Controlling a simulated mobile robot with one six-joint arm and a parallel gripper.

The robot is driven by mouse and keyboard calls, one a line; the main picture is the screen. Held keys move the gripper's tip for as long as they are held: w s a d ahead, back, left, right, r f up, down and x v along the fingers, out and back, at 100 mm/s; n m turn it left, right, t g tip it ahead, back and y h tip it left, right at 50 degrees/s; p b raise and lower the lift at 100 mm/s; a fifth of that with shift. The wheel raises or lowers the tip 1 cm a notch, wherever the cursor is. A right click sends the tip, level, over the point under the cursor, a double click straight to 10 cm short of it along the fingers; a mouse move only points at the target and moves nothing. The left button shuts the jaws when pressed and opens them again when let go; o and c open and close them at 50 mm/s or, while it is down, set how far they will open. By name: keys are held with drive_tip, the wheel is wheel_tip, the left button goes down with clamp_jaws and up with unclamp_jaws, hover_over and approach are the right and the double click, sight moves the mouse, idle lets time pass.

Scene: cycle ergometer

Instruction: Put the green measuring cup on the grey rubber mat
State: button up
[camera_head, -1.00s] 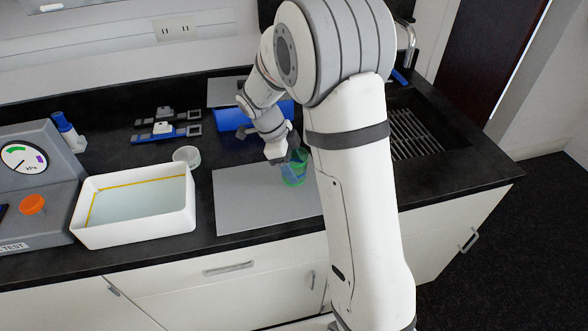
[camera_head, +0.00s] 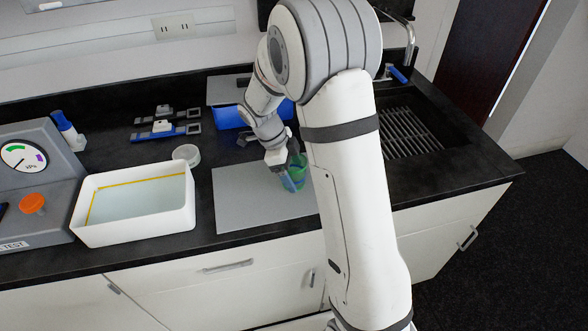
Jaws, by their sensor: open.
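The green measuring cup (camera_head: 301,172) is at the right part of the grey rubber mat (camera_head: 240,204), seen beside my arm's white link. The cup looks upright, and its base appears to be on the mat. I cannot tell whether a finger touches the cup. My arm hides the right end of the mat, and my gripper hides part of the cup.
A white tray (camera_head: 189,213) stands left of the mat, with a small round container (camera_head: 187,154) behind it. A blue object (camera_head: 230,117) lies behind the mat. A sink (camera_head: 410,132) is at the right. The mat's left part is clear.

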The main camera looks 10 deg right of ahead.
drive_tip(key=shift+r, duration=0.1)
drive_tip(key=b+v, duration=0.2)
drive_tip(key=v, duration=0.9)
drive_tip(key=s+d+r+n+t+y, duration=0.1)
drive_tip(key=s+d+n+t+y, duration=0.1)
drive_tip(key=s+n, duration=0.9)
drive_tip(key=s+d+r+n+t+y, duration=0.2)
drive_tip(key=s+n, duration=0.9)
drive_tip(key=s, duration=0.1)
drive_tip(key=shift+d+t, duration=0.3)
drive_tip(key=shift+d, duration=0.05)
